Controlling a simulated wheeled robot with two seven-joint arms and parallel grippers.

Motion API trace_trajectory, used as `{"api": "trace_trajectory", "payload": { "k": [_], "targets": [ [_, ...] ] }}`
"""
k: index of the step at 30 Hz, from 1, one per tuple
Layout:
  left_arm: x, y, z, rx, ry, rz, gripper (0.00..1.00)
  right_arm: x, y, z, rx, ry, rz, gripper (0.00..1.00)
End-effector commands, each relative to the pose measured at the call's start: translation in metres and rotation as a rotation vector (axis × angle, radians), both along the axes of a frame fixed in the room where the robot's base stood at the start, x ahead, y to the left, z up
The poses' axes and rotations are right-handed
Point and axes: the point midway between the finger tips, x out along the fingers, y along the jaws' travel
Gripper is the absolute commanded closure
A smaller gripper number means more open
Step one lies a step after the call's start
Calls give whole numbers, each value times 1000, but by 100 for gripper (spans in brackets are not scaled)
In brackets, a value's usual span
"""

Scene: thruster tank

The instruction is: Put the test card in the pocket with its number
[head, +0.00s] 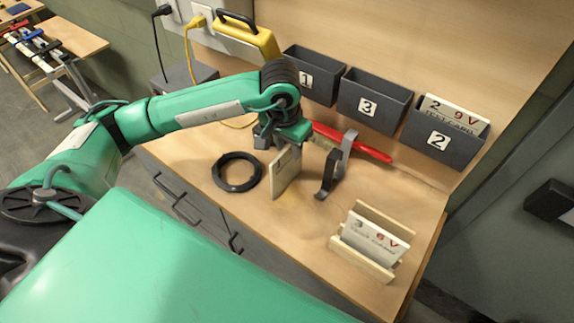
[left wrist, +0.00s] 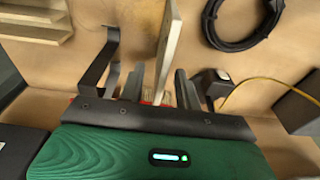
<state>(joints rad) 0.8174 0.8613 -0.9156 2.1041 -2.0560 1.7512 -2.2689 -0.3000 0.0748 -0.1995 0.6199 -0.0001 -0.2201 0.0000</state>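A pale card (head: 284,174) stands on edge on the bench, below my left gripper (head: 287,143). No number on it is readable from here. In the left wrist view the card (left wrist: 169,42) shows edge-on between the two fingers (left wrist: 160,85), which look apart with a gap beside it. A card marked 3 and 6V (head: 373,238) sits in a wooden holder (head: 350,254). A card marked 2 and 9V (head: 454,113) stands in the dark pocket labelled 2 (head: 440,152). Pockets labelled 3 (head: 372,102) and 1 (head: 313,76) look empty. My right gripper is not in view.
A black ring (head: 237,187) lies left of the card. Dark curved brackets (head: 328,174) and a red tool (head: 365,147) lie to its right and behind. The bench front (head: 290,235) is clear.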

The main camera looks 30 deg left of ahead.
Motion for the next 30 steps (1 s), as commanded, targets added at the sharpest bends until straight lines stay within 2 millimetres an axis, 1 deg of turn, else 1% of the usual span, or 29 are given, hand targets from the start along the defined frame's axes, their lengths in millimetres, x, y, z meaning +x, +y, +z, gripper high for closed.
{"api": "trace_trajectory", "payload": {
  "k": [5,10,12,15,18,24,29,30],
  "targets": [
    [-1,1,-11,-1,5,2,66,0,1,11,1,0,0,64],
    [-2,4,-29,1,6,2,66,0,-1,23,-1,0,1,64],
    [0,3,-39,-1,4,2,66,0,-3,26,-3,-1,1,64],
    [1,3,-48,0,2,0,66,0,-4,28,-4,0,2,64],
    [2,3,-52,0,1,1,66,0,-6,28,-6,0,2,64],
    [2,3,-53,0,0,0,66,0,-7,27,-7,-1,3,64],
    [2,3,-52,0,0,0,98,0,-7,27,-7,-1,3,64],
    [2,3,-52,0,0,0,100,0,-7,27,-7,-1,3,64]
  ]
}}
